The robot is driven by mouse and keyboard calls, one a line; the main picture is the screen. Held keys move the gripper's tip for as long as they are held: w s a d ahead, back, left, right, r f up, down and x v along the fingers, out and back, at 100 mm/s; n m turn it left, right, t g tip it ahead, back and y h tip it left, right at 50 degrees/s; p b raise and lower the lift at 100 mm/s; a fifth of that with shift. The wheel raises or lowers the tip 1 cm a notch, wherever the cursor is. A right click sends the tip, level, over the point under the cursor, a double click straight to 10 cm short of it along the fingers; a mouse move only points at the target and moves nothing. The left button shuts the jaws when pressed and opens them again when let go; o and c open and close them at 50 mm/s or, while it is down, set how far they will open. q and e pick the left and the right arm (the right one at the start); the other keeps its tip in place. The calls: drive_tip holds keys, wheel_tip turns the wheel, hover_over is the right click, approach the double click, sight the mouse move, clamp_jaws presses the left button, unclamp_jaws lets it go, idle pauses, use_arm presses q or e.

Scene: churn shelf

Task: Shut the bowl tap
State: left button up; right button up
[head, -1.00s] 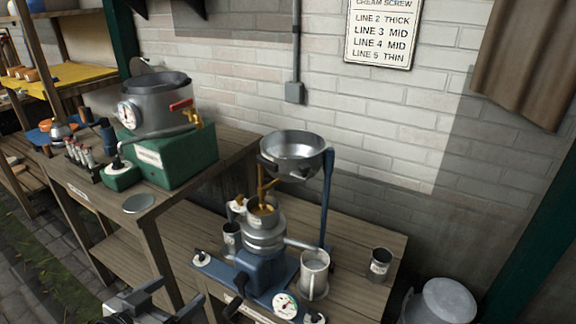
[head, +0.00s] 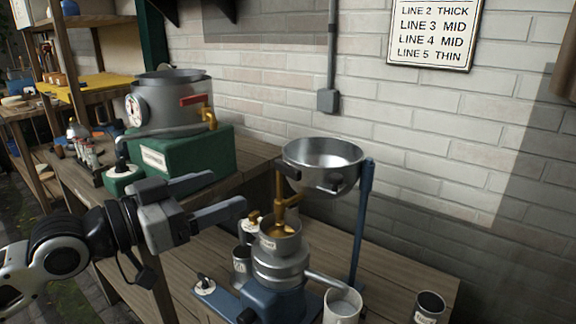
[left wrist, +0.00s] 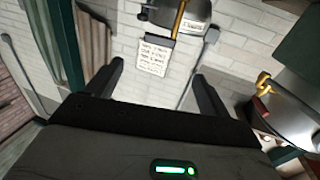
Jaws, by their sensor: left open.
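The steel supply bowl (head: 322,160) sits on a blue post above the separator. The brass bowl tap (head: 281,190) hangs under it, with a handle sticking out to the right, over a small cup-like float chamber (head: 281,235). In the left wrist view, part of the bowl (left wrist: 192,14) and a brass piece below it (left wrist: 179,22) show at the top, beyond the fingers. My left gripper (head: 230,190) is open and empty, left of the tap and apart from it, fingers pointing right. My right gripper is in neither view.
A steel vat (head: 168,105) with a brass tap and red lever stands on a green base (head: 190,158) at left. A white jug (head: 342,306) and dark cup (head: 429,306) stand on the lower bench. A sign (head: 432,33) hangs on the brick wall.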

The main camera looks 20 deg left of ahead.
sight(284, 168)
use_arm(q)
drive_tip(key=p+x, duration=0.2)
drive_tip(key=x, duration=1.1)
drive_tip(key=shift+w+d+p, duration=0.1)
drive_tip(key=shift+d+p, duration=0.1)
drive_tip(key=shift+p, duration=0.15)
drive_tip(key=shift+w+d, duration=0.25)
drive_tip(key=shift+w, duration=0.15)
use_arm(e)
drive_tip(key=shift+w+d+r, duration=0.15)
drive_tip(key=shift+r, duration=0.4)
